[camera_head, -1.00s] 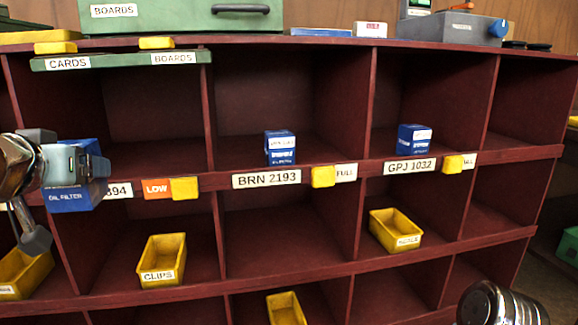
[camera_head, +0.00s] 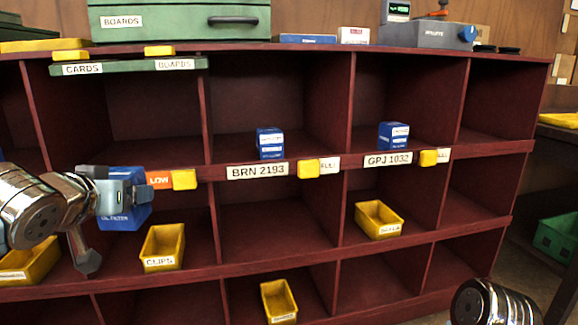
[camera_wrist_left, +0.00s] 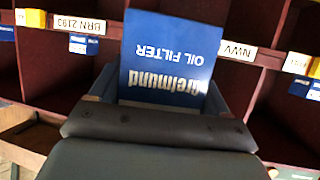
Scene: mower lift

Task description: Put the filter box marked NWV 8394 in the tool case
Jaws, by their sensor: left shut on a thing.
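My left gripper (camera_head: 112,190) is shut on a blue oil filter box (camera_head: 125,215), held in front of the shelf's left part. In the left wrist view the box (camera_wrist_left: 170,55) sits between the fingers, its "OIL FILTER" print upside down. No number shows on its visible face. An NWV shelf label (camera_wrist_left: 238,51) shows behind it there, its digits hidden. In the head view the box and gripper cover that label's place. A green case with a handle (camera_head: 190,22), marked BOARDS, stands on the shelf top; I cannot tell whether it is the tool case. My right gripper is out of view.
Other blue boxes stand in the BRN 2193 (camera_head: 270,144) and GPJ 1032 (camera_head: 393,136) compartments. Yellow bins (camera_head: 163,247) sit in lower compartments. A grey device (camera_head: 440,35) stands on top. A green crate (camera_head: 558,238) is at far right.

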